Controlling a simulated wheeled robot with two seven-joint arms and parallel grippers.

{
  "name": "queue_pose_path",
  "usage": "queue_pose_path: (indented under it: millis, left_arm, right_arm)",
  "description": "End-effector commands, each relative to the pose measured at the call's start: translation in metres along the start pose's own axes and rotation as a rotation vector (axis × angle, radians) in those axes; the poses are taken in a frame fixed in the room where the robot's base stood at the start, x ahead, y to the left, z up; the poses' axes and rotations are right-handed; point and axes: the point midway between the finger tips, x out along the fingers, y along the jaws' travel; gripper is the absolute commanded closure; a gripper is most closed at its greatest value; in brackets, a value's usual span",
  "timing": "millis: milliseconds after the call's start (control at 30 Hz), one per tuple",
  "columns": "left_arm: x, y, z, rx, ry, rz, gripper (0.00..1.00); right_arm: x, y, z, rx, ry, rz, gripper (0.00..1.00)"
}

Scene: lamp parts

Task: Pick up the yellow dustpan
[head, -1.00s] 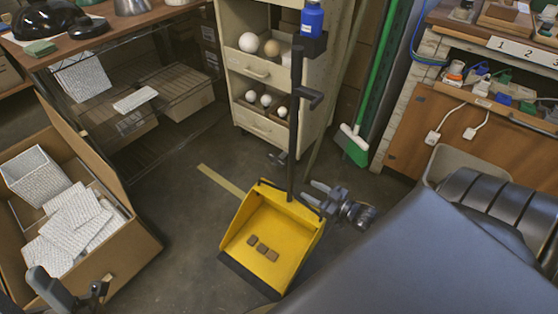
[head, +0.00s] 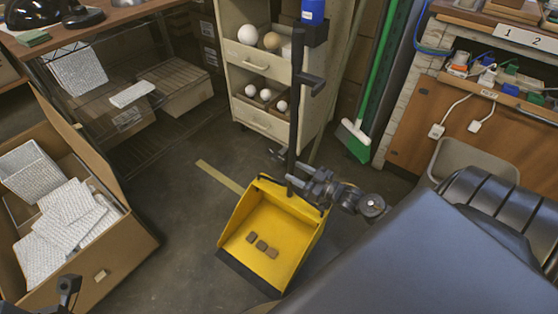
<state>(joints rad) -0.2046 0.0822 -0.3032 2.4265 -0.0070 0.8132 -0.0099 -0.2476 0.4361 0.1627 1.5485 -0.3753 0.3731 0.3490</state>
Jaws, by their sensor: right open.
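The yellow dustpan (head: 266,222) stands on the floor in the middle of the head view, with its upright black handle (head: 294,130) rising from its back. Several small brown blocks lie in its pan. My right gripper (head: 287,168) is open at the lower part of the handle, just above the pan's back edge. Its fingers reach left around or beside the handle; I cannot tell whether they touch it. My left gripper (head: 68,290) shows only in part at the bottom left corner, over the cardboard box and away from the dustpan; its fingers are too unclear to judge.
A cardboard box (head: 120,262) with white textured pieces stands at the left. A cream drawer cabinet (head: 262,90) with white balls stands behind the dustpan. A green broom (head: 359,138) leans at the right beside a grey bin (head: 470,160). The floor left of the dustpan is clear.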

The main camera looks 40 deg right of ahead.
Motion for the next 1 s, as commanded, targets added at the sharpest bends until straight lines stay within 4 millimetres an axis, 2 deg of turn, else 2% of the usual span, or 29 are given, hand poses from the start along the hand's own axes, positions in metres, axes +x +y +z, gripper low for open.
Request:
queue_pose_path:
  millis: [67, 133, 300, 600, 933, 1000]
  left_arm:
    - [-0.007, 0.000, 0.002, 0.001, 0.002, 0.002, 0.53]
    - [0.002, 0.000, 0.002, 0.004, 0.043, 0.014, 0.53]
    - [0.006, 0.001, 0.004, 0.007, 0.065, 0.023, 0.53]
    - [0.009, 0.001, 0.004, 0.008, 0.066, 0.025, 0.53]
    - [0.008, 0.001, 0.004, 0.008, 0.065, 0.024, 0.53]
    - [0.008, 0.001, 0.004, 0.008, 0.065, 0.024, 0.53]
  right_arm:
    - [0.011, 0.002, 0.002, -0.001, 0.005, -0.001, 0.53]
    - [0.023, 0.003, 0.003, -0.002, 0.006, 0.000, 0.53]
    - [0.044, 0.004, 0.001, 0.000, 0.005, 0.000, 0.53]
    - [0.048, 0.003, -0.001, 0.000, 0.001, 0.000, 0.53]
    - [0.048, 0.004, -0.001, 0.000, 0.002, 0.000, 0.95]
    - [0.048, 0.003, -0.001, 0.000, 0.002, 0.000, 1.00]
